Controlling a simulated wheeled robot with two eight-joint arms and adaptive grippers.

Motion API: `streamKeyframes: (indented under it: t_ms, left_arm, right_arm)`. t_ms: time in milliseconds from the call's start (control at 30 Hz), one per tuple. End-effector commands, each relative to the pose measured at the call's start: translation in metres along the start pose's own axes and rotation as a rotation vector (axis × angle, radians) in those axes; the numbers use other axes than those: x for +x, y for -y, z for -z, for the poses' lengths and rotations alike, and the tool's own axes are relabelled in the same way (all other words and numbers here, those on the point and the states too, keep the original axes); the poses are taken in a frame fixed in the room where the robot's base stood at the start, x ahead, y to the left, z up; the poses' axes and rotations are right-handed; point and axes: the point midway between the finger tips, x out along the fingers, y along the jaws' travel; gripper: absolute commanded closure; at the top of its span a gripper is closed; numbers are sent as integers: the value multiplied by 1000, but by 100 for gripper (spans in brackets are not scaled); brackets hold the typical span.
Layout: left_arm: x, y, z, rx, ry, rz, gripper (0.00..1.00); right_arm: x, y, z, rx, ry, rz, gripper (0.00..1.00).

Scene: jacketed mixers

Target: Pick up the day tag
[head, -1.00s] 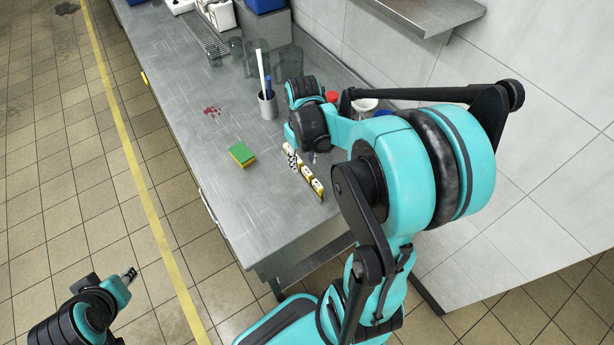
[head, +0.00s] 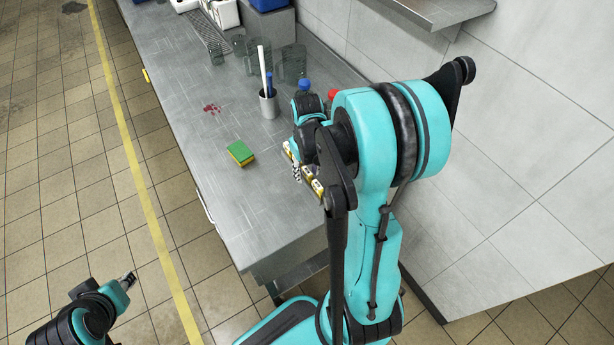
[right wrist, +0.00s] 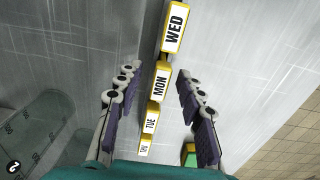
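Several day tags stand in a row on the steel counter, white-faced with yellow edges. In the right wrist view they read WED (right wrist: 174,28), MON (right wrist: 160,82), TUE (right wrist: 151,121) and a small far one, seemingly THU (right wrist: 145,146). In the head view my right arm partly hides the row (head: 317,187). My right gripper (right wrist: 157,105) is open. Its padded fingers lie on either side of the row in the wrist view, with visible gaps and nothing held. My left gripper (head: 128,281) is over the floor at lower left, too small to judge.
A green and yellow sponge (head: 240,153) lies left of the tags. A red stain (head: 211,108) marks the counter. A tiled wall (head: 510,150) bounds the right side.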

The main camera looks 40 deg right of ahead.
Motion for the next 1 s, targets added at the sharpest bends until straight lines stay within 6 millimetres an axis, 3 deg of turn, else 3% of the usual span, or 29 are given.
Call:
streamKeyframes:
  t_ms: [33, 133, 567, 867, 1000]
  left_arm:
    - [0, 0, 0, 0, 0, 0, 69]
    - [0, 0, 0, 0, 0, 0, 69]
    - [-2, 0, 1, 0, 0, 0, 69]
    - [-19, 0, 13, 0, 0, 0, 69]
    - [-25, 0, 18, 0, 0, 0, 69]
  right_arm:
    - [0, 0, 0, 0, 0, 0, 77]
    - [0, 0, 0, 0, 0, 0, 98]
    - [-4, 0, 0, 0, 0, 0, 98]
    - [-46, 0, 0, 0, 0, 0, 98]
    - [-62, 31, 0, -8, 0, 0, 98]
